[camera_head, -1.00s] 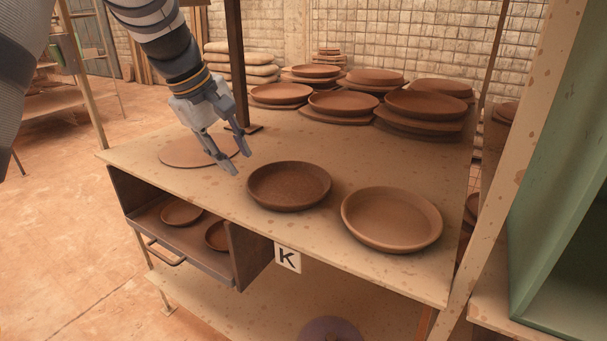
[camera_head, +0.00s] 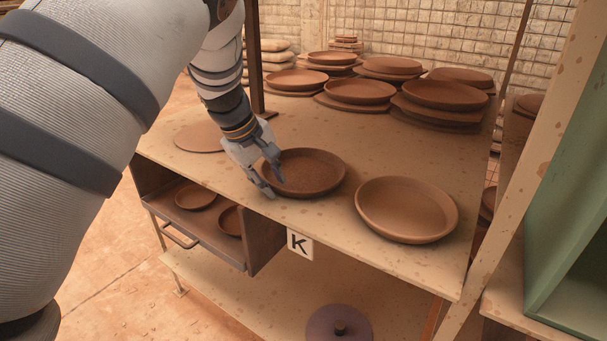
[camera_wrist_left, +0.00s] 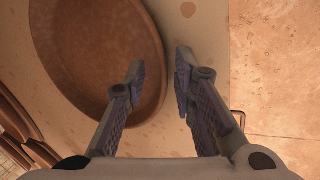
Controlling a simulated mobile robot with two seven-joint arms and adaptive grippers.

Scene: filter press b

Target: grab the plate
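A dark brown round plate (camera_head: 311,172) with a raised rim lies near the front edge of the table, and a lighter plate (camera_head: 406,209) lies to its right. My left gripper (camera_head: 273,184) is at the left rim of the dark plate, fingers pointing down. In the left wrist view, the gripper (camera_wrist_left: 160,75) is open, with one finger over the rim of the dark plate (camera_wrist_left: 95,50) and the other outside it over bare tabletop. My right gripper is not in view.
Stacks of plates (camera_head: 445,95) stand at the back of the table. A flat disc (camera_head: 199,137) lies at the left. An open drawer (camera_head: 207,246) below holds small plates (camera_head: 195,197). A wooden post (camera_head: 525,170) and green cabinet (camera_head: 580,190) stand at the right.

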